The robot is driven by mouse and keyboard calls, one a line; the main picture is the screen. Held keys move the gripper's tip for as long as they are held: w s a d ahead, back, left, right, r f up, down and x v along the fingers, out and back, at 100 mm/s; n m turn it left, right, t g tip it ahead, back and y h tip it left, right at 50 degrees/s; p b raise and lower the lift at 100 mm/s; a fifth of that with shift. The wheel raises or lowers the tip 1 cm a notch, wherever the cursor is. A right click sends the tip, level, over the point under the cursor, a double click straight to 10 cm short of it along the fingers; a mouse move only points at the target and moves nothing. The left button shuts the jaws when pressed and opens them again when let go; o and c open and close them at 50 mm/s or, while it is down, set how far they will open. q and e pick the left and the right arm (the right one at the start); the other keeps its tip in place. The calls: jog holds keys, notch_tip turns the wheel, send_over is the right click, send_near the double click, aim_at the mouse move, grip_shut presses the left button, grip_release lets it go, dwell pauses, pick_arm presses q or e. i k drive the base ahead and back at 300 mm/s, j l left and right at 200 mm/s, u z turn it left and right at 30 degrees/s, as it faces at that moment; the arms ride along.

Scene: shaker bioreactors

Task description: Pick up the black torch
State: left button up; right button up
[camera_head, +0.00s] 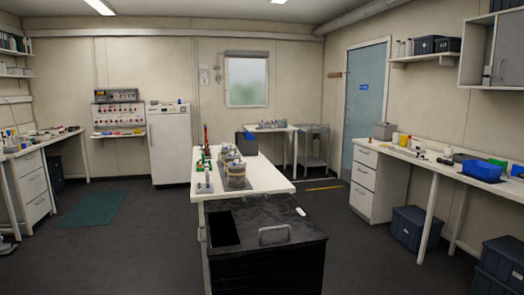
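I cannot surely pick out the black torch. A small dark object (445,161) lies on the right-hand bench, but it is too small to tell whether it is the torch. Neither of my grippers shows in the head view.
A black box with a handle (273,235) stands close in front, against the white central table (262,177) with bottles. Floor is open on both sides of the table.

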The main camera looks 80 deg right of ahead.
aim_at(439, 159)
jog(key=l+z, duration=0.15)
jog(key=z, duration=0.3)
jog(key=k+l+z, duration=0.1)
jog(key=l+z, duration=0.15)
jog(key=z, duration=0.2)
jog(key=l+z, duration=0.2)
jog(key=z, duration=0.25)
jog(key=l+z, duration=0.2)
jog(key=z, duration=0.25)
jog(key=l+z, duration=0.2)
jog(key=z, duration=0.25)
jog(key=i+l+z, duration=0.1)
jog(key=z, duration=0.35)
jog(key=i+l+z, duration=0.8)
jog(key=i+l, duration=0.15)
jog(key=i+l+z, duration=0.15)
jog(key=i+z, duration=0.2)
jog(key=i, duration=0.35)
jog(key=i+l, duration=0.15)
jog(key=i, duration=0.4)
jog(key=i+l, duration=0.15)
jog(key=i, duration=0.4)
jog(key=z, duration=0.4)
jog(key=i+j+z, duration=0.35)
jog(key=j+z, duration=0.2)
jog(key=i+j+z, duration=0.1)
jog(key=j+z, duration=0.15)
jog(key=j, duration=0.2)
